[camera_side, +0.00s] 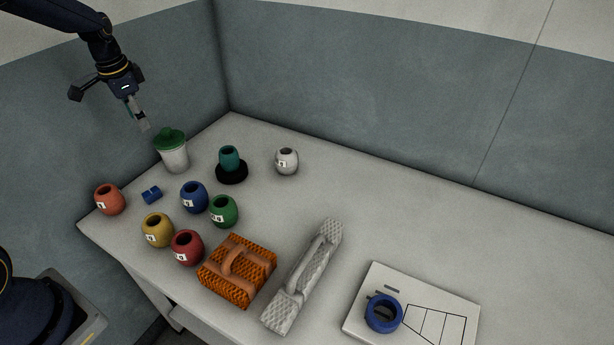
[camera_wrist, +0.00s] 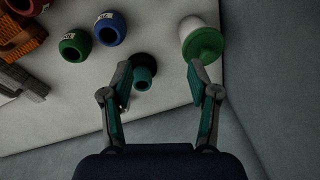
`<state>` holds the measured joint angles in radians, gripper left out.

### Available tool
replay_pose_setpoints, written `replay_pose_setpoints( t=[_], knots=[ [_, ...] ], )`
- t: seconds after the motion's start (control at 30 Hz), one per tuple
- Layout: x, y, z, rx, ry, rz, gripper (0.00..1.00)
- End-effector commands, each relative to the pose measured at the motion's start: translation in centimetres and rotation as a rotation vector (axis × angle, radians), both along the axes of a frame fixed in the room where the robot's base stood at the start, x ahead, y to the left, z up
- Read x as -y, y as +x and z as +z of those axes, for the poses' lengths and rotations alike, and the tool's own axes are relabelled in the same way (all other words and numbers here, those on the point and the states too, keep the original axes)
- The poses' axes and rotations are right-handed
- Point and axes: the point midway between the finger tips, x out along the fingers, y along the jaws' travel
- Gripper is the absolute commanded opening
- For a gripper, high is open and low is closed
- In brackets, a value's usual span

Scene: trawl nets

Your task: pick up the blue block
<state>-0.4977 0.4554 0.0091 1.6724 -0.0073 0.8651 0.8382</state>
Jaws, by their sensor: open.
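A small blue block (camera_side: 152,194) lies on the table in the side view, between an orange pot (camera_side: 109,199) and a blue pot (camera_side: 194,197). It looks like a short piece with a dark line across it. I do not see it in the wrist view. My gripper (camera_side: 143,122) is high above the table's far left corner, up and behind the block, and holds nothing. In the wrist view my gripper (camera_wrist: 160,76) has its two fingers wide apart, with a teal pot (camera_wrist: 144,76) below, nearer the left finger.
A white jar with a green lid (camera_side: 173,151) stands below my gripper. Yellow (camera_side: 157,230), red (camera_side: 187,247) and green (camera_side: 223,211) pots cluster near the block. An orange basket (camera_side: 238,270), grey handled piece (camera_side: 303,278) and blue ring (camera_side: 383,313) lie to the right. Walls back the table.

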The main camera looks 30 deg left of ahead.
Motion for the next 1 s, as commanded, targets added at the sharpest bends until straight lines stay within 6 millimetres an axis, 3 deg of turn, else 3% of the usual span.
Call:
replay_pose_setpoints(
  t=[0.03,0.1,0.2,0.37,0.7,1.0],
  knots=[
    [-1.5,-0.6,-2.5,-0.039,-0.022,0.036,0.6],
    [-2.8,-1.5,-5.0,-0.078,-0.046,0.07,0.6],
    [-3.7,-2.9,-7.3,-0.12,-0.074,0.103,0.6],
    [-4.2,-3.5,-9.4,-0.13,-0.082,0.121,0.6],
    [-4.1,-3.5,-17.1,-0.13,-0.08,0.119,0.6],
    [-4.2,-3.3,-19.9,-0.127,-0.079,0.119,0.6]
  ],
)
